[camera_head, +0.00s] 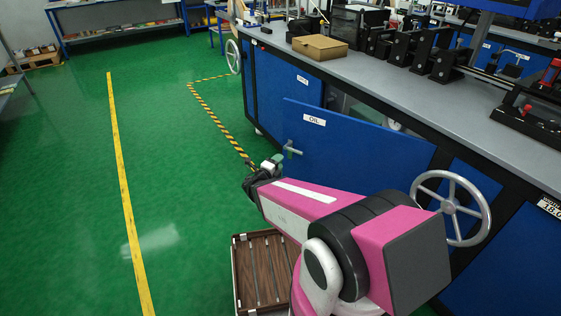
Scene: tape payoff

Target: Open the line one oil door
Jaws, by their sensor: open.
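The blue door labelled OIL (350,152) is on the front of the long blue cabinet. It stands swung outward, with its left edge away from the cabinet front, and a dark gap with parts inside shows above and behind it. A grey lever handle (292,150) sits near its left edge. My gripper (274,163) is just left of and below the handle, beyond the end of my pink arm. It is open with nothing seen between its fingers. Whether it touches the handle or door is too small to tell.
A handwheel (452,208) sticks out from the cabinet right of the door; another (233,57) is at its far end. A cardboard box (320,46) and black machine parts stand on the grey worktop (372,74). Green floor (165,190) to the left is clear.

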